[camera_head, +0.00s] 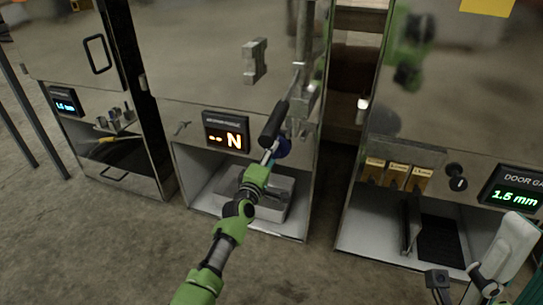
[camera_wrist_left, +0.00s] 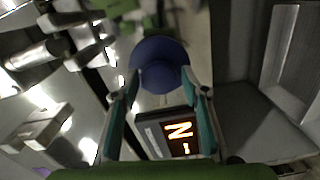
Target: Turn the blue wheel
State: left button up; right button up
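The blue wheel (camera_head: 283,148) shows partly behind my left gripper (camera_head: 270,152) on the front of the middle metal cabinet. In the left wrist view the blue wheel (camera_wrist_left: 160,62) lies just ahead of my left gripper (camera_wrist_left: 161,84). Its two fingertips are apart, one at each side of the wheel's narrower near part. I cannot tell whether they touch it. My right gripper (camera_head: 462,285) is at the bottom right, partly cut off, and its fingers are unclear.
A lever with a black handle (camera_head: 273,122) hangs close above the left gripper. A display (camera_head: 226,132) reading "-- N" is left of the wheel. A grey block (camera_head: 262,194) sits in the cabinet's lower opening. Another cabinet with a "1.5 mm" display (camera_head: 515,194) stands right.

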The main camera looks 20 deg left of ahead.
pick_arm(q)
jog(key=shift+s, duration=0.1)
dwell(0.3)
jog(key=s, duration=1.1)
jog(key=shift+s+a, duration=0.2)
jog(key=shift+s, duration=0.2)
